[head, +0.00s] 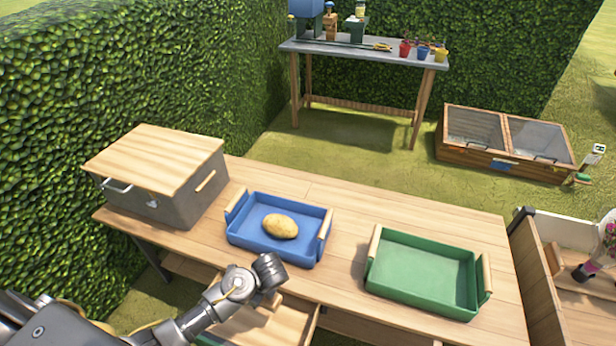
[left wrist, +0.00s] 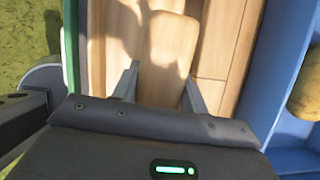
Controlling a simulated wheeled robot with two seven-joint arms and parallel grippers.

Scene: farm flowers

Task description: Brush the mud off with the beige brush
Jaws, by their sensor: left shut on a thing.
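A yellow-brown potato (head: 281,226) lies in the blue tray (head: 243,238) on the wooden table. It also shows at the right edge of the left wrist view (left wrist: 305,105). I cannot make out separate mud on it. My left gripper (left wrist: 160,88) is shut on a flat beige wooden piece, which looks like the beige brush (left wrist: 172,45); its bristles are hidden. In the head view my left wrist (head: 268,272) is in front of the blue tray, above an open drawer (head: 262,328); the fingertips are mostly hidden there. My right gripper is out of view.
An empty green tray (head: 420,270) stands to the right on the table (head: 345,215). A grey box with a wooden lid (head: 160,175) stands at the left end. Bare tabletop lies between the trays. A shelf unit (head: 560,280) stands at the far right.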

